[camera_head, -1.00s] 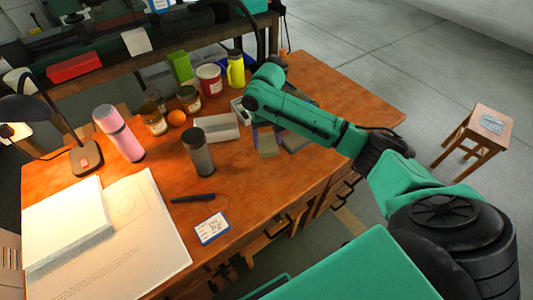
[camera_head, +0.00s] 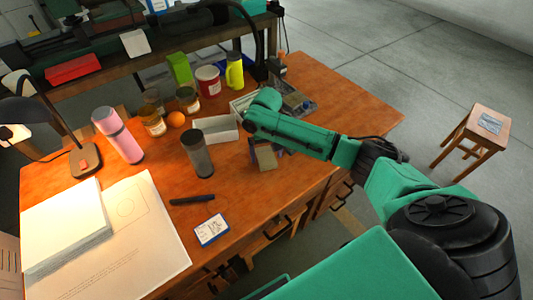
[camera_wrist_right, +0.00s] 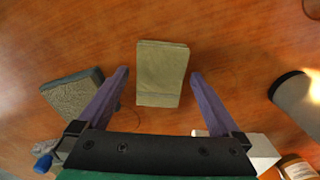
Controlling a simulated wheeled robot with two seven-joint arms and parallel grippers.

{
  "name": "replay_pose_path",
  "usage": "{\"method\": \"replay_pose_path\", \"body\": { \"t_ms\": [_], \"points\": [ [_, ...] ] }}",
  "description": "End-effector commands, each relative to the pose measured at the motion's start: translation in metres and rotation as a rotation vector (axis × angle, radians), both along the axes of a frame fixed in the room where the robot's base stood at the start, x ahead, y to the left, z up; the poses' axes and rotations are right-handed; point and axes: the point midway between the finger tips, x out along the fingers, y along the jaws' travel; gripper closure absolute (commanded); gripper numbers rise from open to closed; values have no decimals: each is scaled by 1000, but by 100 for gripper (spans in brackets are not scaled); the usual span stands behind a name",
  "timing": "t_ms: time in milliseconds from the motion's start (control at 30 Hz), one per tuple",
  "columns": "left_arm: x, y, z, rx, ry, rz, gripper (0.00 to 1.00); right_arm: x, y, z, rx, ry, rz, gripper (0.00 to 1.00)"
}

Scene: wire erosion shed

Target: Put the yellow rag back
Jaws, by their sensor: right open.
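A folded khaki-yellow rag (camera_head: 266,158) lies on the wooden desk, right of the dark grey tumbler. In the right wrist view the rag (camera_wrist_right: 162,72) lies flat, between and ahead of the two purple fingers. My right gripper (camera_wrist_right: 159,74) is open, with a gap to the rag on both sides. In the head view my right gripper (camera_head: 264,146) is over the rag, partly hidden by its own arm. A darker grey-green block or cloth (camera_wrist_right: 72,92) lies just outside the left finger in the wrist view. My left gripper is not in view.
The dark grey tumbler (camera_head: 197,153) and an open white box (camera_head: 216,130) stand left of the rag. Jars, an orange (camera_head: 176,119) and a yellow bottle (camera_head: 235,71) stand behind.

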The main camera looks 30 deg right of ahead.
Motion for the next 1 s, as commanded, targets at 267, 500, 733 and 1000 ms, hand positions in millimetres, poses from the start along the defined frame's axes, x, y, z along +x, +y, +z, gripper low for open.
{"method": "replay_pose_path", "body": {
  "t_ms": [267,500,733,1000],
  "points": [
    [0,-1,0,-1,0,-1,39,1,0,47,2,-6,0,0],
    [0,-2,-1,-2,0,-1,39,0,1,107,1,-2,0,0],
    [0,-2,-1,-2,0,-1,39,0,1,123,1,1,0,0],
    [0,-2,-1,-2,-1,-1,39,0,0,123,1,1,0,0]
  ]
}}
